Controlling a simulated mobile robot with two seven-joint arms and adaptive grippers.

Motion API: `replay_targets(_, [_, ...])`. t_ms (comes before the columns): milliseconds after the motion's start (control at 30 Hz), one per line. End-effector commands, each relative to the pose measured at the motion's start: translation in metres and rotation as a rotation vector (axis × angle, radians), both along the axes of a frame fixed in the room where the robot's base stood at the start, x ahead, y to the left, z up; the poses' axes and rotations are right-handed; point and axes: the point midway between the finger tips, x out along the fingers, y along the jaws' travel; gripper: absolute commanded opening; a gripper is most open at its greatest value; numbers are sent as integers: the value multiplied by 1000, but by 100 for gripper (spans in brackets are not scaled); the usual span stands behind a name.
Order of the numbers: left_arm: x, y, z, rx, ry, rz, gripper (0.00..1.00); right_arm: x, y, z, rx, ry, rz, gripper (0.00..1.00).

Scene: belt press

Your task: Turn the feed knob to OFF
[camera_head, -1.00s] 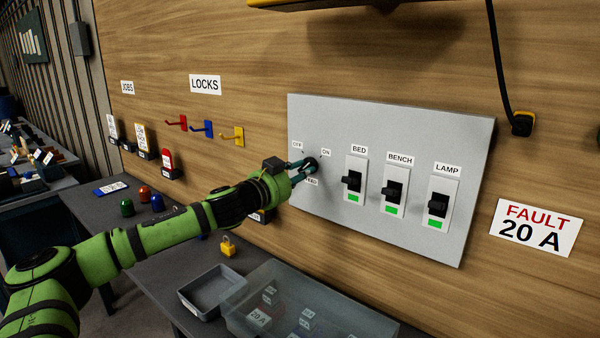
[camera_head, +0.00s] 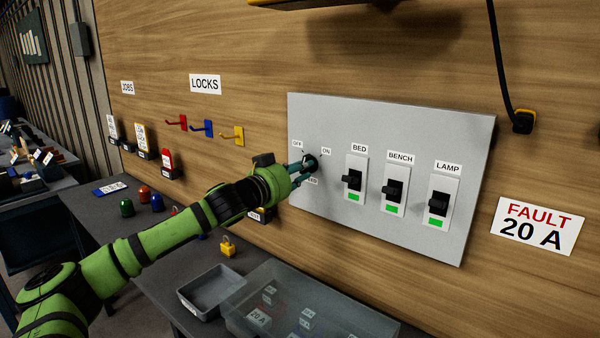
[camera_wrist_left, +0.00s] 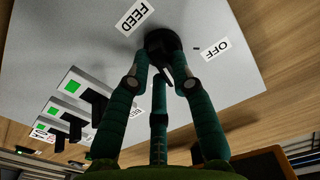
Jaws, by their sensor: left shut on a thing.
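The feed knob (camera_head: 311,161) is a dark round knob at the left of the grey panel (camera_head: 330,120), among the OFF label (camera_head: 297,143), the ON label (camera_head: 326,151) and a FEED label (camera_head: 313,181) below. My left gripper (camera_head: 304,167) is shut on the knob, partly covering it. In the left wrist view the knob (camera_wrist_left: 163,41) sits between the fingers of my left gripper (camera_wrist_left: 162,68). The OFF label (camera_wrist_left: 215,49) is to its right there. A white line on the knob appears to point between OFF and ON. My right gripper is not in view.
The BED switch (camera_head: 354,181), BENCH switch (camera_head: 394,190) and LAMP switch (camera_head: 438,205) stand right of the knob, each with a green mark. Lock hooks (camera_head: 204,128) stick out at left. A clear bin (camera_head: 300,312) and a grey tray (camera_head: 212,291) lie below.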

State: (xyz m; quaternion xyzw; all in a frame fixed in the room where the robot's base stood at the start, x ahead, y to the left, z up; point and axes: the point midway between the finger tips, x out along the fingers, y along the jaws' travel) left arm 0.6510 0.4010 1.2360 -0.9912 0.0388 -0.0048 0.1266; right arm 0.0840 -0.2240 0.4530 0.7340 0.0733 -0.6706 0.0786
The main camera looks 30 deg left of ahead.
Motion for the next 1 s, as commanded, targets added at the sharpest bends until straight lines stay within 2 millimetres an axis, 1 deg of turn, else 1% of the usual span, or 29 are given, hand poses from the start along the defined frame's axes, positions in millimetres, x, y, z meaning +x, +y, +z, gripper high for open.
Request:
replay_targets(533, [0,1,3,-522,40,0,0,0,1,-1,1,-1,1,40])
replay_targets(800, [0,2,5,-764,58,0,0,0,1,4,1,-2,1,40])
replay_targets(1000, [0,3,6,-903,69,0,0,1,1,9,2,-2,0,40])
